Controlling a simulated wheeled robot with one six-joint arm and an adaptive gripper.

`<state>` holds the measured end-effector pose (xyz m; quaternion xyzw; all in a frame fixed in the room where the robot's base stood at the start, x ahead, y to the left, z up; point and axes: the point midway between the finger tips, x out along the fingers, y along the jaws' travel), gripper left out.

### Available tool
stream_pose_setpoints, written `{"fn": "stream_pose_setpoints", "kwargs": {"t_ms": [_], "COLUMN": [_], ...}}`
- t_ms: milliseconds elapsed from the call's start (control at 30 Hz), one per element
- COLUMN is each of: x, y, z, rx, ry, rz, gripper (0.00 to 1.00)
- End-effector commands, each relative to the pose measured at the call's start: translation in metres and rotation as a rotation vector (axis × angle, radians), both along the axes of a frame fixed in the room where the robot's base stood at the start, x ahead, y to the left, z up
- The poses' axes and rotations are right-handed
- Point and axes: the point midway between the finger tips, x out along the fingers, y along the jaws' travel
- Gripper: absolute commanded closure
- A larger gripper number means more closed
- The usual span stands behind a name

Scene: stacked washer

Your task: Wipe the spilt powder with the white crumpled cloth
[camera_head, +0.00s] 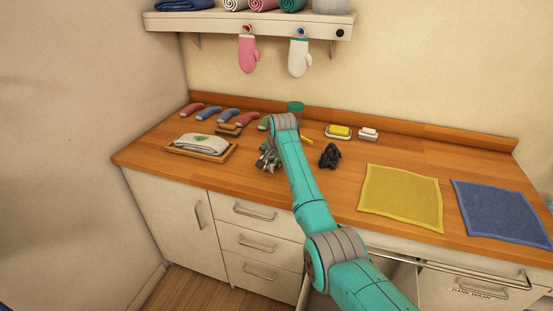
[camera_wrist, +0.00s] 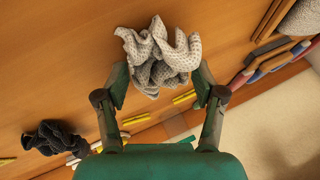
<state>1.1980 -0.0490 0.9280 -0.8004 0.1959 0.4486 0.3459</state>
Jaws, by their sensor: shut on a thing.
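The white crumpled cloth (camera_wrist: 158,52), pale grey-white and knitted, is between the two fingers of my gripper (camera_wrist: 160,82) in the wrist view. My gripper is shut on it. In the head view the cloth (camera_head: 267,160) shows partly beside my arm, low over the wooden counter. I cannot tell whether it touches the surface. I cannot make out any spilt powder in either view; my arm and the cloth hide part of the counter.
A dark crumpled cloth (camera_head: 330,155) lies to the right of my gripper. A wooden tray (camera_head: 201,152) with a folded towel is to the left. Yellow (camera_head: 400,197) and blue (camera_head: 503,211) mats lie on the right.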

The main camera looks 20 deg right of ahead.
Motion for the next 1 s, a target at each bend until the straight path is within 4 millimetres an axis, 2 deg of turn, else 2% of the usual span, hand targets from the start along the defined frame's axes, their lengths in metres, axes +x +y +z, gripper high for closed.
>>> {"fn": "stream_pose_setpoints", "kwargs": {"t_ms": [700, 1000], "x": [0.023, 0.027], "y": [0.036, 0.041], "z": [-0.001, -0.001], "rx": [0.002, 0.002], "ry": [0.003, 0.003], "rz": [0.004, 0.002], "gripper": [0.59, 0.59]}}
